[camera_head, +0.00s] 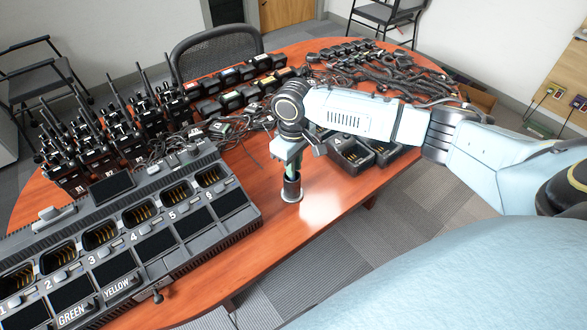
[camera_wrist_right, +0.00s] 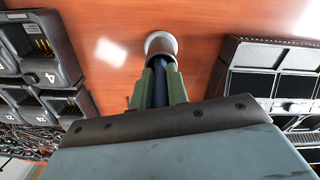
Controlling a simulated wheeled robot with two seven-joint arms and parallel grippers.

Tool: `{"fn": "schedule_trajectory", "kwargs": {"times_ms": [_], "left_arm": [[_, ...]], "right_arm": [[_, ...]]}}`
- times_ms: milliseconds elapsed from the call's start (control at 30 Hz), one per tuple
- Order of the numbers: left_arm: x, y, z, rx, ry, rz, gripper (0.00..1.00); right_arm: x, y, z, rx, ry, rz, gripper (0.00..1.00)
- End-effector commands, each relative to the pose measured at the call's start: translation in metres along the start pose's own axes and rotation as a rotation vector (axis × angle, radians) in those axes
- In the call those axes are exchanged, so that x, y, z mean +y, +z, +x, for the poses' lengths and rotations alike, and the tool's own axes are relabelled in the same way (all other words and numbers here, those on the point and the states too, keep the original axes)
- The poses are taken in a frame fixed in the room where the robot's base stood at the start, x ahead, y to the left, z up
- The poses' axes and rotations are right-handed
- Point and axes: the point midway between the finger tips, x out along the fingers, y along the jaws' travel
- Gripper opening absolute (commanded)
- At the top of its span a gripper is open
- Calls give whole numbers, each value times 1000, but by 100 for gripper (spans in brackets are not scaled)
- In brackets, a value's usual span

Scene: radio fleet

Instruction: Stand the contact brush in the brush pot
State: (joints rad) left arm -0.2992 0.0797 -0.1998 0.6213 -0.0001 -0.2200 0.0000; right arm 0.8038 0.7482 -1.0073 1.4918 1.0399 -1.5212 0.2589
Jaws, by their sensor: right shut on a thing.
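The brush pot (camera_head: 292,192) is a small grey cylinder standing on the wooden table, right of the large charger. It shows at the top middle of the right wrist view (camera_wrist_right: 161,42). My right gripper (camera_head: 291,169) points down directly over the pot. In the right wrist view its green fingers (camera_wrist_right: 160,85) are shut on the contact brush, whose dark blue handle (camera_wrist_right: 160,78) shows between them. The brush lines up with the pot mouth, its lower end hidden; I cannot tell how deep it sits or whether it touches the pot. My left gripper is not in view.
A numbered multi-bay charger (camera_head: 120,245) fills the left front of the table. Small chargers (camera_head: 352,158) stand right of the gripper. Upright radios (camera_head: 115,130), battery packs (camera_head: 235,85) and tangled cables (camera_head: 385,75) lie farther back. Bare tabletop (camera_head: 320,205) surrounds the pot.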

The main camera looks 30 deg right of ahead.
Motion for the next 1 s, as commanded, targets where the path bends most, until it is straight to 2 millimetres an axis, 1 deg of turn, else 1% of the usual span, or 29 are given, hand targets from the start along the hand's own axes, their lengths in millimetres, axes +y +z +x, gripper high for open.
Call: {"fn": "schedule_trajectory", "kwargs": {"times_ms": [33, 100, 367, 500, 533, 667, 1000], "left_arm": [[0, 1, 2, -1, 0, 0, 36], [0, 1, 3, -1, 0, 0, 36], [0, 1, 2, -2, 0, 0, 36], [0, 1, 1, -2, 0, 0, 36], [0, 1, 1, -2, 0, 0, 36], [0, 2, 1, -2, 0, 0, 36], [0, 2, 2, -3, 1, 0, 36]], "right_arm": [[0, 0, 7, -1, 0, 1, 0], [0, 0, 11, 1, 0, 0, 0], [0, 0, 12, 2, 0, -1, 0], [0, 0, 15, 1, -1, -1, 0], [0, -1, 14, 2, 0, -1, 20], [0, 0, 14, 1, 0, -1, 37], [0, -1, 12, 3, 1, 0, 38]]}}
